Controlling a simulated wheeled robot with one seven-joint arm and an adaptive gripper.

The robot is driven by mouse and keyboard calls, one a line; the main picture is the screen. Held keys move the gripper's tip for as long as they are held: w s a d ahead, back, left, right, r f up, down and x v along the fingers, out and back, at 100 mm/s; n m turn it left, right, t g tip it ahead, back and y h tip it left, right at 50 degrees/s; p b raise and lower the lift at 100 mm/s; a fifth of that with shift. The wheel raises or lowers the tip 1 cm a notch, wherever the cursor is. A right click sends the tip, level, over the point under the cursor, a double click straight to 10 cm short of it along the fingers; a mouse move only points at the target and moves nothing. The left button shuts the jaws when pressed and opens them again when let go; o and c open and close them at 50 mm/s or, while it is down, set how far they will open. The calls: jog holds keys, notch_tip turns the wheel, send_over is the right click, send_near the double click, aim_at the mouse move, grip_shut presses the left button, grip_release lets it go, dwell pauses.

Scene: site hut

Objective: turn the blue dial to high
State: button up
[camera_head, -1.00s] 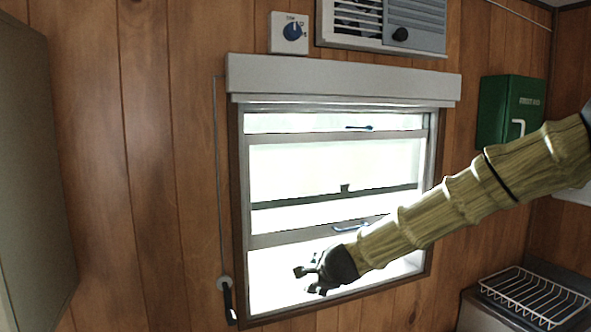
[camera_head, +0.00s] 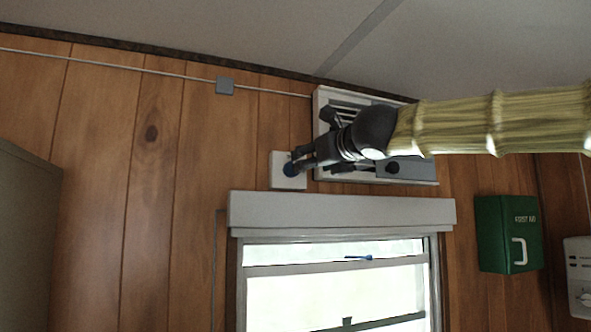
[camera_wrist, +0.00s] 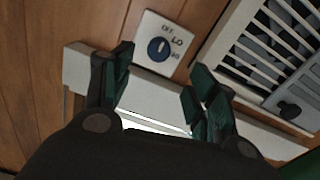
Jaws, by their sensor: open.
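The blue dial (camera_wrist: 158,49) sits on a white square plate (camera_wrist: 147,63) on the wood wall, marked OFF, LO and a third label I cannot read clearly. In the head view the dial (camera_head: 290,169) is partly covered by my gripper (camera_head: 299,161), whose fingertips are at its right edge. In the wrist view my gripper (camera_wrist: 157,84) is open and empty, with its fingers spread to the left and right below the dial. The dial shows between and beyond the fingertips there. I cannot tell whether a finger touches it.
A louvred wall unit with a dark knob (camera_head: 393,167) is just right of the plate, behind my arm. A roller blind box (camera_head: 340,212) and window lie below. A green first aid box (camera_head: 508,234) hangs at right. Wall left of the dial is clear.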

jog(key=p+x, duration=0.3)
jog(key=x, duration=0.7)
jog(key=shift+w+f, duration=0.1)
jog(key=shift+a, duration=0.1)
jog(key=c, duration=1)
